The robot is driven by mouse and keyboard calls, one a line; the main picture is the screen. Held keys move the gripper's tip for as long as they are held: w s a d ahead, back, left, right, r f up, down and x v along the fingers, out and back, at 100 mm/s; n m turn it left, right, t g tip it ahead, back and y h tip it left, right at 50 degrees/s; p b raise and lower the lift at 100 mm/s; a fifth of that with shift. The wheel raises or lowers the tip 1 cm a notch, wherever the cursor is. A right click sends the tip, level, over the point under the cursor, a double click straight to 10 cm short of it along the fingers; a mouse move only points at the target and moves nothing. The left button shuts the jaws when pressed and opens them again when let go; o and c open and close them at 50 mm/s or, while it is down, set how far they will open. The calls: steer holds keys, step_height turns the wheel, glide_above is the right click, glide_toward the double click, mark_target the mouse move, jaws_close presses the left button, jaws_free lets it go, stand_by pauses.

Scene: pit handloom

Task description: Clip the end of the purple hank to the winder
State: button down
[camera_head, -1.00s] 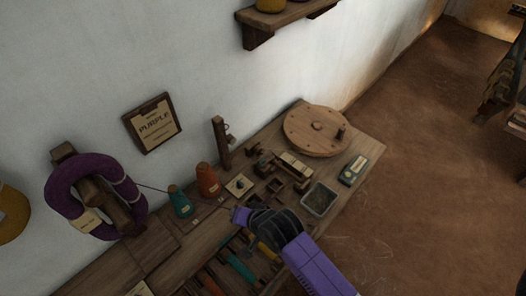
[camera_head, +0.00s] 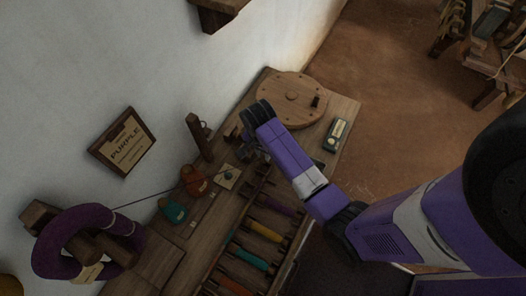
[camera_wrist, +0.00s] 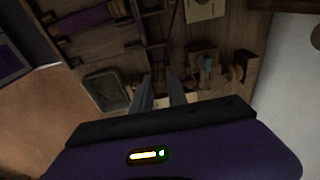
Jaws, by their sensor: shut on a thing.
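The purple hank (camera_head: 76,240) hangs on wooden pegs at the lower left in the head view. A thin dark thread runs from it towards the cones on the bench. My gripper (camera_wrist: 160,82) is shut on the end of the purple hank; a thin purple strand (camera_wrist: 174,22) leads up the wrist view from near its fingertips. The held end itself is too small to make out. The winder's round wooden wheel (camera_head: 291,96) lies at the far end of the bench, close beyond my gripper. Small wooden winder parts (camera_wrist: 205,66) stand right of the fingers.
A teal cone (camera_head: 174,210) and an orange cone (camera_head: 193,180) stand near the thread. A wooden post (camera_head: 199,137) rises by the wall. A rack of coloured shuttles (camera_head: 262,231) lies along the bench front. A dark tray (camera_wrist: 105,88) is left of the fingers.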

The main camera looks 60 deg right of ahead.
mark_target(264, 162)
steer(key=shift+f+b, duration=1.8)
steer(key=shift+f, duration=0.2)
steer(key=shift+f+b, duration=0.55)
steer(key=shift+f, duration=0.95)
steer(key=c, duration=1.2)
jaws_free()
steer(key=shift+c, duration=0.2)
steer(key=o, duration=0.3)
steer(key=shift+o, duration=0.2)
steer(key=shift+r, duration=0.1)
